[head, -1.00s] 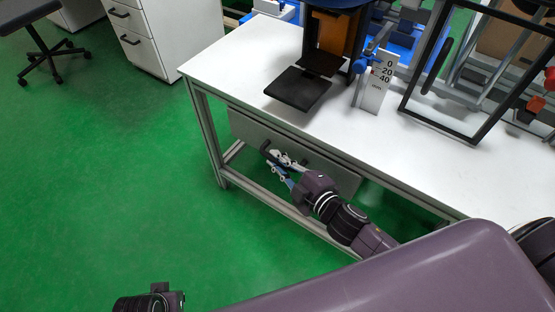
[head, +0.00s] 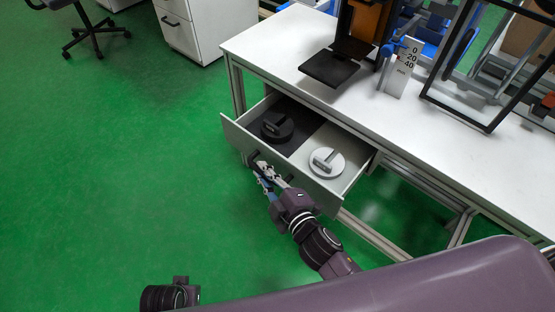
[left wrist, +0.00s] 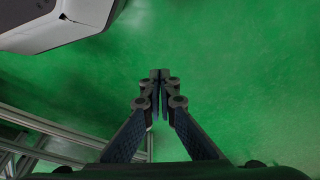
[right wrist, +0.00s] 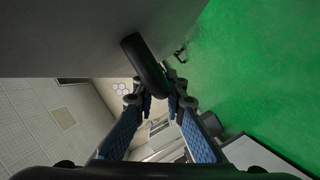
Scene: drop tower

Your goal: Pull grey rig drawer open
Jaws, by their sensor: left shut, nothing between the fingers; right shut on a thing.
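The grey rig drawer (head: 233,134) stands pulled out from under the white table in the head view. A black round weight (head: 277,126) with a handle lies in its left part on a dark mat, and a light grey one (head: 326,162) lies in its right part. My right gripper (head: 256,168) is at the drawer front, shut on the dark handle (right wrist: 143,62), which shows between the fingers in the right wrist view (right wrist: 160,93). My left gripper (left wrist: 160,78) is shut and empty above the green floor.
The white table (head: 270,45) carries a black plate (head: 329,67), a scale marker (head: 401,72) and a black frame. A white cabinet (head: 195,30) and a chair (head: 90,28) stand at the back left. The green floor left of the drawer is clear.

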